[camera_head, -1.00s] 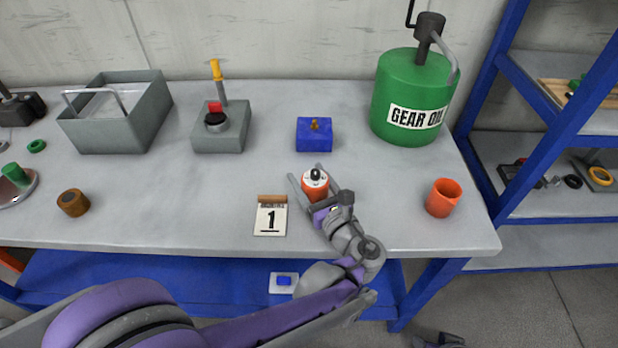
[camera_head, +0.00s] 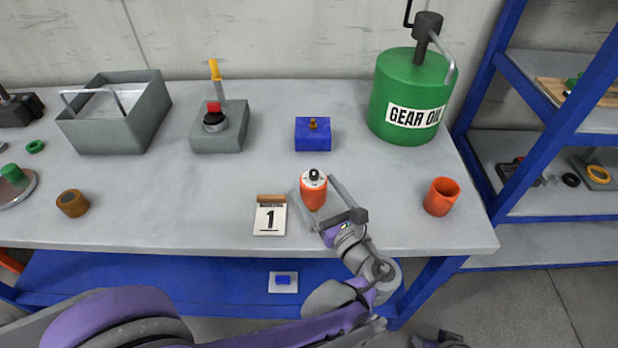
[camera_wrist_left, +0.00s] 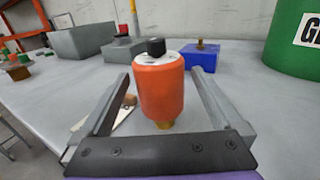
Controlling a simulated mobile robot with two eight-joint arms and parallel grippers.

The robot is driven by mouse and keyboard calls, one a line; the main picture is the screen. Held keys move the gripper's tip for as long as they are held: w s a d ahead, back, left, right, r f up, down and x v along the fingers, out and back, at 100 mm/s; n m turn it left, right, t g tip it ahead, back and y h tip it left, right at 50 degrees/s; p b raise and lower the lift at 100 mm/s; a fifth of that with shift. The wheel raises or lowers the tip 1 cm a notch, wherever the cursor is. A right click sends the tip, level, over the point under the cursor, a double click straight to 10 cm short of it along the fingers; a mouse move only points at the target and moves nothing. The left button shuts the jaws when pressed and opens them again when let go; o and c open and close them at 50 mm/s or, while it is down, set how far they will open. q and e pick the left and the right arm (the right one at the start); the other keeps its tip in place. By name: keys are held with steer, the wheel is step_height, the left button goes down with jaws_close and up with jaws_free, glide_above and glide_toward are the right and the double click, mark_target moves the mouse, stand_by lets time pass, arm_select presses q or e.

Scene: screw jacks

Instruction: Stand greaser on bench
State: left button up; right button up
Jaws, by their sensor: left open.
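The greaser is a small orange cylinder with a white top and black cap; it stands upright on the bench (camera_head: 240,190) in the head view (camera_head: 313,192). In the left wrist view the greaser (camera_wrist_left: 161,88) shows a brass-coloured foot at its lower end. My left gripper (camera_head: 316,186) is open, with one finger on each side of the greaser. In the left wrist view gaps show between the greaser and both fingers of the left gripper (camera_wrist_left: 160,95).
A card marked 1 (camera_head: 270,219) lies left of the greaser. An orange cup (camera_head: 441,196) stands to the right. Behind are a blue block (camera_head: 313,140), a grey box with a lever (camera_head: 232,135) and a green gear oil drum (camera_head: 395,85).

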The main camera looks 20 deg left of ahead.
arm_select(q)
steer(key=v, duration=0.7)
steer(key=shift+s+d, duration=0.1)
steer(key=shift+s, duration=0.05)
